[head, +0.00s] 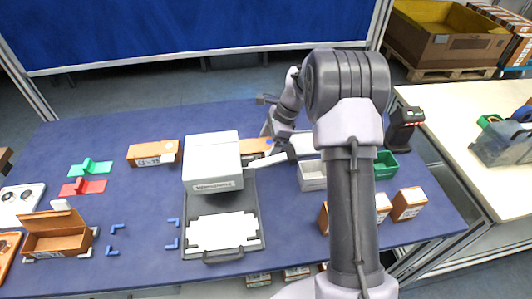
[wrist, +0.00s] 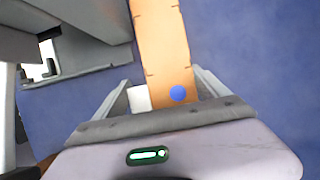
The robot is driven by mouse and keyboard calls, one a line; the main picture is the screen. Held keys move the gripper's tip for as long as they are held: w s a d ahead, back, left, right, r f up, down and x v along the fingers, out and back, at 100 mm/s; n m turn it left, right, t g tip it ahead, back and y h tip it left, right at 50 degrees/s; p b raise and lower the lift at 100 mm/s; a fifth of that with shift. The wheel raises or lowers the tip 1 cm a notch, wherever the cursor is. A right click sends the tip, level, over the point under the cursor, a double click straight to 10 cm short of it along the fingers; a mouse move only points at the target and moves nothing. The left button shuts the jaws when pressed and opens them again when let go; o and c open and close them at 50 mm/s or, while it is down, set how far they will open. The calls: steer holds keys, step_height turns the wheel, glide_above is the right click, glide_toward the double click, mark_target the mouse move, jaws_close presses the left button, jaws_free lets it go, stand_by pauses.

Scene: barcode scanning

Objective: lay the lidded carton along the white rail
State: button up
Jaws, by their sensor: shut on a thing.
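My gripper (head: 273,146) is just right of the white box-shaped machine. In the wrist view its two fingers (wrist: 163,92) stand on either side of an orange-brown carton (wrist: 160,45), shut on it. The carton has a blue dot near my palm and a white patch at its left side. In the head view the carton (head: 252,146) shows only partly behind the machine. A narrow white strip (head: 264,160) lies in front of it; I cannot tell whether it is the white rail. The carton's lid cannot be made out.
The white machine (head: 212,160) stands over a grey tray with a white plate (head: 222,231). A brown carton (head: 153,152) and an open carton (head: 57,238) are at left. White (head: 312,176) and green (head: 386,165) bins and small cartons (head: 408,204) are at right.

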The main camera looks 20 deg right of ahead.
steer(key=shift+f, duration=0.55)
steer(key=shift+r, duration=0.15)
steer(key=o, duration=1.2)
steer(key=shift+o, duration=0.2)
